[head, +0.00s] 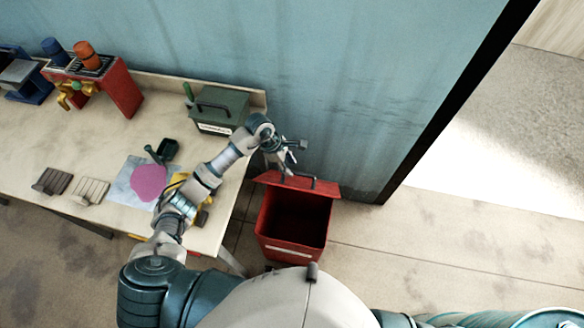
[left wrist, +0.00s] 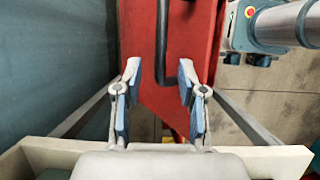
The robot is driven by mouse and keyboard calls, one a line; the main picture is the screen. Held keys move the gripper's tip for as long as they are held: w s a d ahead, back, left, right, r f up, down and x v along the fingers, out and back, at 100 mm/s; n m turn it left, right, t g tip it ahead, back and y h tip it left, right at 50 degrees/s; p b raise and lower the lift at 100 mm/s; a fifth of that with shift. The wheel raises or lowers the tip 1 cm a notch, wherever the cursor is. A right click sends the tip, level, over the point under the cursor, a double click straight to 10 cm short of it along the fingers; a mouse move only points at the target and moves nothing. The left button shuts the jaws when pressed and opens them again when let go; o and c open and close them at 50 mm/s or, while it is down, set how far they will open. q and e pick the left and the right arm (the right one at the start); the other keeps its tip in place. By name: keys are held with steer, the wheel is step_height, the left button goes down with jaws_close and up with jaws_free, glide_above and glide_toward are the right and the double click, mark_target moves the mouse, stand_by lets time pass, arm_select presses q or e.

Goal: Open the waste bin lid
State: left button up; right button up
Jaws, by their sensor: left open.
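The red waste bin (head: 292,249) stands on the floor beside the table's right end, its dark inside showing from above. Its red lid (head: 325,190) is raised at the back edge, near the blue wall, with a dark handle (head: 307,182) on it. My left gripper (head: 294,160) is open at the lid's far side, close to the handle. In the left wrist view the red lid (left wrist: 192,40) fills the middle, and the black handle (left wrist: 162,45) runs down between the line of the open fingers (left wrist: 160,84). Contact cannot be told. My right gripper is out of view.
The table (head: 115,150) on the left holds a green box (head: 222,108), a red stand (head: 120,88), a pink patch (head: 148,182) and small dark items. The blue wall (head: 330,80) rises close behind the bin. Floor right of the bin is clear.

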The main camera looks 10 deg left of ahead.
mark_target(294, 172)
arm_select(q)
steer(key=shift+d+x, duration=0.2)
steer(key=shift+x, duration=1.05)
steer(key=shift+d+f, duration=0.25)
steer(key=shift+d, duration=0.25)
steer(key=shift+a, duration=0.25)
steer(key=c, duration=0.5)
steer(key=shift+a, duration=0.1)
jaws_close()
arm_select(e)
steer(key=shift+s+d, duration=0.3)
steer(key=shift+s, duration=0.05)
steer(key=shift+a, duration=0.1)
